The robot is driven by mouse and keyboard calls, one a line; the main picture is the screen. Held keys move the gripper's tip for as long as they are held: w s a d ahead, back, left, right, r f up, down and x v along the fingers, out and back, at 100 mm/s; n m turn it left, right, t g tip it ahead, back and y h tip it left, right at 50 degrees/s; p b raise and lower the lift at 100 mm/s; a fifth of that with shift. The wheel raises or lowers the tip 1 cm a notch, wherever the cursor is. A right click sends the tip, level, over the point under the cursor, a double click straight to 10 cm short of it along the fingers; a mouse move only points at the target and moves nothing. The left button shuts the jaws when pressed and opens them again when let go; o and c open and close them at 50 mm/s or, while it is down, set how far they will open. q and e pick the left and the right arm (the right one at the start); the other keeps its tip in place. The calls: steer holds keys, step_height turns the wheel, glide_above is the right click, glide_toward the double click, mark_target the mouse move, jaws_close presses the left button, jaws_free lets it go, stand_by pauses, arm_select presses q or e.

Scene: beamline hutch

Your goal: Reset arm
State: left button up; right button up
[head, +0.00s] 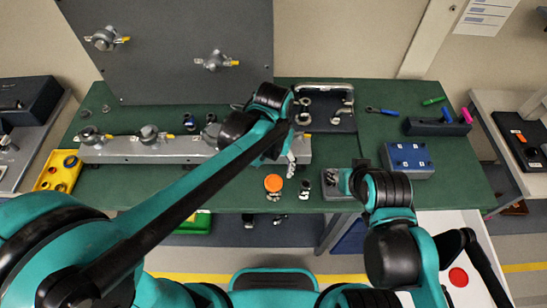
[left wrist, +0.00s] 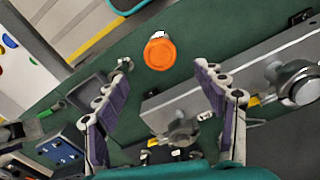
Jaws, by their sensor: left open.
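My left arm crosses the head view from the lower left. My left gripper (head: 291,160) hangs over the front of the green bench, near the right end of a grey rail. In the left wrist view its two purple-lined fingers (left wrist: 160,68) are spread apart with nothing held between them. An orange-topped round piece (head: 273,183) stands on the bench just in front of the gripper; it also shows beyond the fingertips (left wrist: 160,52). My right arm reaches up at the right of the head view. Its gripper cannot be made out there.
The green bench (head: 345,221) carries the grey rail (head: 110,153) with clamps, a blue box (head: 407,160), a wire-handled rack (head: 340,120) and a yellow tray (head: 42,180). A tall grey panel (head: 170,75) stands behind. Some bare bench lies at the right.

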arm_select(q)
steer(key=s+a+f+n+t+b, duration=0.2)
steer(key=a+t+b, duration=0.1)
steer(key=a, duration=0.6)
steer(key=s+a+f+n+t+b, duration=0.1)
steer(key=s+a+f+t+b, duration=0.2)
steer(key=a+b, duration=0.3)
steer(key=a+t, duration=0.1)
steer(key=a, duration=0.1)
steer(key=shift+a+n, duration=0.4)
